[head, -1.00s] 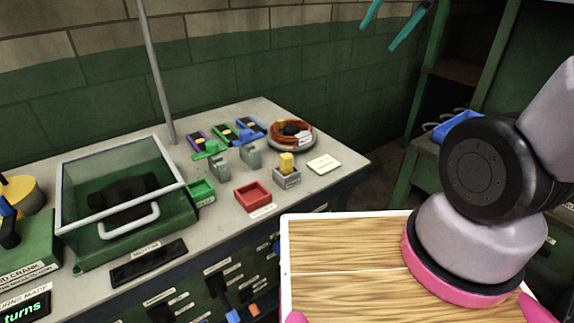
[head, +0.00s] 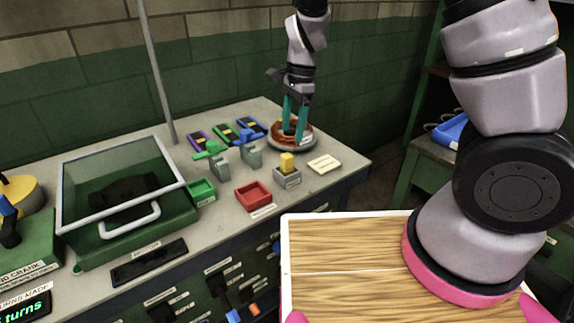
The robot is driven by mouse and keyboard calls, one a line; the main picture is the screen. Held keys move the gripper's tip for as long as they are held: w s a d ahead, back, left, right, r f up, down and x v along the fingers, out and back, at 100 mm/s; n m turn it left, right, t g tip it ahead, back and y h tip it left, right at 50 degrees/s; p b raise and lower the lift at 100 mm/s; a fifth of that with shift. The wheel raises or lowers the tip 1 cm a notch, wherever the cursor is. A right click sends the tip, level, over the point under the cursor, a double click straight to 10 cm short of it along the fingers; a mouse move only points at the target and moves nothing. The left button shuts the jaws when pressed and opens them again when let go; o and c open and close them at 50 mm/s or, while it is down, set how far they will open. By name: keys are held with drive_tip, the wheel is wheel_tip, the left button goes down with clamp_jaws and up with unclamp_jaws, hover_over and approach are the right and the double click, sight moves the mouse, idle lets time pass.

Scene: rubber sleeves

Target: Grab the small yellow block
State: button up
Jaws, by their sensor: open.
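The small yellow block (head: 287,162) stands upright in a small grey holder (head: 287,178) near the right end of the workbench. My gripper (head: 294,138) points down with its two teal fingers apart, behind and slightly right of the block. The fingertips are over or at the round dish with the orange coil (head: 308,136); I cannot tell whether they touch it. The gripper is open, and nothing shows between the fingers. The block is fully in view apart from its lower end, which sits in the holder.
A red tray (head: 253,196) and a green tray (head: 202,191) lie left of the holder. A pale card (head: 324,163) lies to its right. Grey clamps (head: 250,155) stand to its left.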

sight(287, 155)
drive_tip(key=f, duration=0.3)
drive_tip(key=a+f, duration=0.1)
drive_tip(key=f, duration=0.5)
drive_tip(key=shift+s+a+f, duration=0.2)
drive_tip(key=shift+a+f, duration=0.05)
drive_tip(key=shift+f, duration=0.1)
clamp_jaws()
